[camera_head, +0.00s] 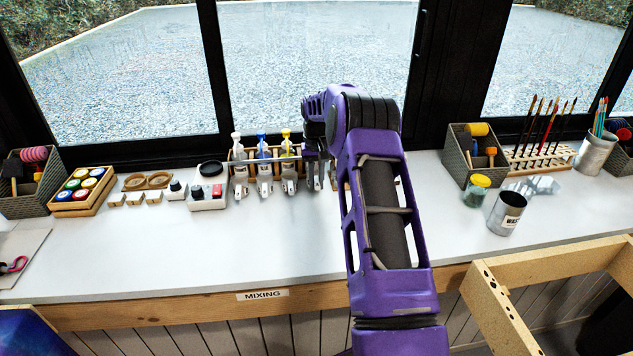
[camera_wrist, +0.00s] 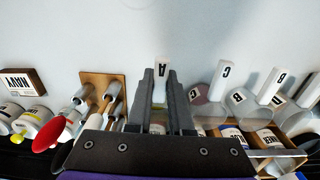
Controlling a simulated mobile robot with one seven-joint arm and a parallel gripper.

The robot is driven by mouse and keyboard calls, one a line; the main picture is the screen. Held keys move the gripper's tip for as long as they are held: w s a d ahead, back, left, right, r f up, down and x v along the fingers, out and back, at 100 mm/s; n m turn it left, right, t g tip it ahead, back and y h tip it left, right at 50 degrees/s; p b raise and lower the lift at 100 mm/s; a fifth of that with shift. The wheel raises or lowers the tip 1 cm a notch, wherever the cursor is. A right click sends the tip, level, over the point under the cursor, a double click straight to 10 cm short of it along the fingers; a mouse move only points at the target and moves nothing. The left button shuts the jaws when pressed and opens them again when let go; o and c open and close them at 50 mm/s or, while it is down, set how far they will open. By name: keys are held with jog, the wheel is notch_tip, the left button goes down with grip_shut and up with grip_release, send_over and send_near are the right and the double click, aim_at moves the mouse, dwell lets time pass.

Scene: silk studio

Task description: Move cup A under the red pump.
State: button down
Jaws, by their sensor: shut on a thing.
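Cup A's white handle, marked A (camera_wrist: 162,67), shows between the two dark fingers of my gripper (camera_wrist: 161,82) in the wrist view. The gripper is shut on it; the fingers hide most of the cup. In the head view, my gripper (camera_head: 315,172) is low at the counter, just right of the pump row. There a white pump (camera_head: 238,148), a blue pump (camera_head: 263,150) and a yellow pump (camera_head: 287,148) stand in a wooden rack. I cannot make out a red pump in the head view; my arm covers the area to the right.
Cups with handles marked C (camera_wrist: 223,78), B (camera_wrist: 271,86) and D (camera_wrist: 308,90) stand close by. A wooden peg block (camera_wrist: 115,82) and a red round thing (camera_wrist: 58,135) lie on the other side. The front of the white counter (camera_head: 150,250) is clear.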

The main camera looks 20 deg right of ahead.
jog(key=shift+f, duration=0.55)
jog(key=c, duration=0.7)
grip_release()
jog(key=shift+c, duration=0.2)
